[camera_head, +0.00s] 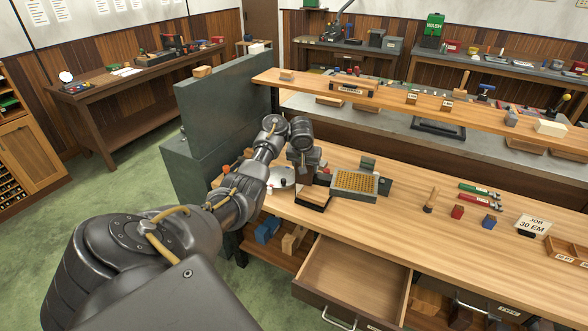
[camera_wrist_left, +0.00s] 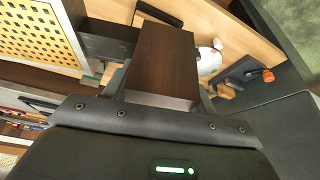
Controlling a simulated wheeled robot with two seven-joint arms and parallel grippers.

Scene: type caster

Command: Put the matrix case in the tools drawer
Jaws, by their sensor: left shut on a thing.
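My left gripper (camera_head: 306,165) reaches down over the workbench and is shut on a dark brown wooden box (camera_head: 315,190). In the left wrist view the box (camera_wrist_left: 164,60) sits between the fingers (camera_wrist_left: 160,85). Right beside it on the bench lies a grey case with a brass-coloured grid of holes (camera_head: 354,182), also in the left wrist view (camera_wrist_left: 38,35). I cannot tell from looks alone which is the matrix case. An open, empty wooden drawer (camera_head: 345,275) sticks out below the bench front; its label is unreadable. My right gripper is not in view.
The bench (camera_head: 400,215) is clear in front of the grid case. A shelf (camera_head: 390,93) spans behind. A grey-green panel (camera_head: 225,110) stands at the left.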

